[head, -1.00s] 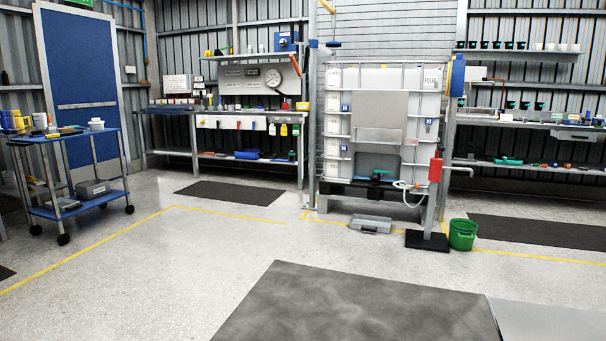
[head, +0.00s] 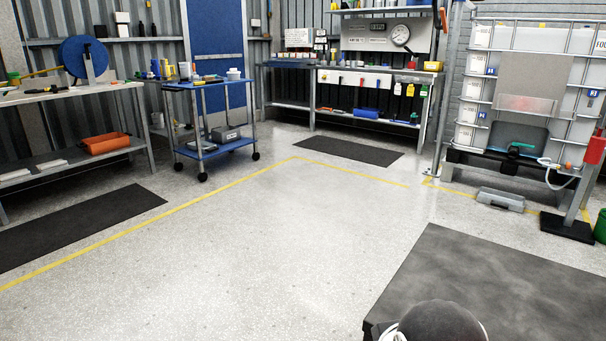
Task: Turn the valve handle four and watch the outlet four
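No valve or outlet marked four can be made out in the head view. A white caged tank (head: 540,85) stands at the right. A small valve with a green handle (head: 520,147) shows low on its front, in a dark recess. A white hose (head: 556,176) hangs at the tank's lower right. My gripper is not in view. A dark rounded part at the bottom edge looks like part of my arm.
A dark-topped table or platform (head: 470,270) fills the lower right. A grey case (head: 500,199) lies before the tank. A blue trolley (head: 212,110) and a bench (head: 70,95) stand left. A back bench (head: 350,75) holds tools. The middle floor is clear.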

